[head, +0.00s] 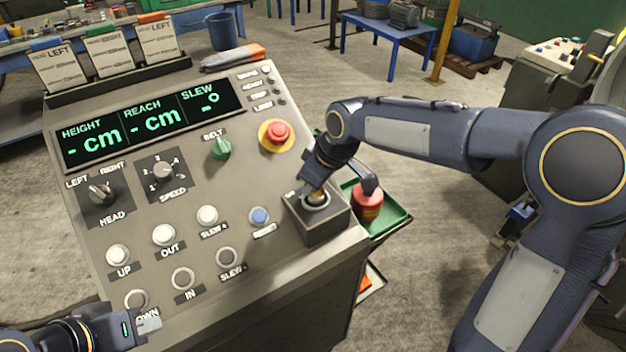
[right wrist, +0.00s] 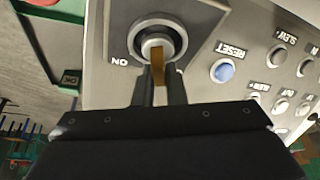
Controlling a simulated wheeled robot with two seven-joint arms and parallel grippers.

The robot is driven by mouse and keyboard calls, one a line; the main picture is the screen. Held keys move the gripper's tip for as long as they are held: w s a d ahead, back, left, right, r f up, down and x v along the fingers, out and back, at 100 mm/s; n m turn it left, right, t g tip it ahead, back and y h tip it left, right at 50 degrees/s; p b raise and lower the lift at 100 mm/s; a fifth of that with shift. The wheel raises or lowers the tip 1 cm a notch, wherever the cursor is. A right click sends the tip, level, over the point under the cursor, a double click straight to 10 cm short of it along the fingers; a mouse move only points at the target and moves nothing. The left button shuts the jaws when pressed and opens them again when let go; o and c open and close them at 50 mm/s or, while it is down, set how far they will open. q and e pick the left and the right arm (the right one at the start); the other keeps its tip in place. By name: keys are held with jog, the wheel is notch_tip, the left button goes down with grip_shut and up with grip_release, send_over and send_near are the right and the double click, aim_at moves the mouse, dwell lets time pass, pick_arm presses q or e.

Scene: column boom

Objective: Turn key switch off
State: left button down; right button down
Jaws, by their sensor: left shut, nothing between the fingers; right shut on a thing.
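The key switch (head: 318,212) is a grey box with a round lock at the right front corner of the control panel (head: 130,215). Its round lock ring also shows in the right wrist view (right wrist: 157,42), with the word ON to its left. My right gripper (head: 316,196) is at the lock, shut on the brass-coloured key (right wrist: 157,66), which sits in the lock. The fingers partly hide the key. My left gripper (head: 150,323) is shut and empty at the panel's lower left, near the DOWN button (head: 137,299).
A red emergency button (head: 278,132) on a yellow base is behind the key switch. The blue RESET button (head: 260,215) is to its left. A green tray (head: 392,218) with a red padlock-like object (head: 368,203) is to its right. The display shows dashes.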

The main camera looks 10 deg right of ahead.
jog(key=shift+s+n+g+y, duration=0.1)
jog(key=shift+n+g+y, duration=0.35)
jog(key=shift+n, duration=1.15)
jog(key=c, duration=1.5)
grip_release()
jog(key=v, duration=0.7)
jog(key=shift+r, duration=0.4)
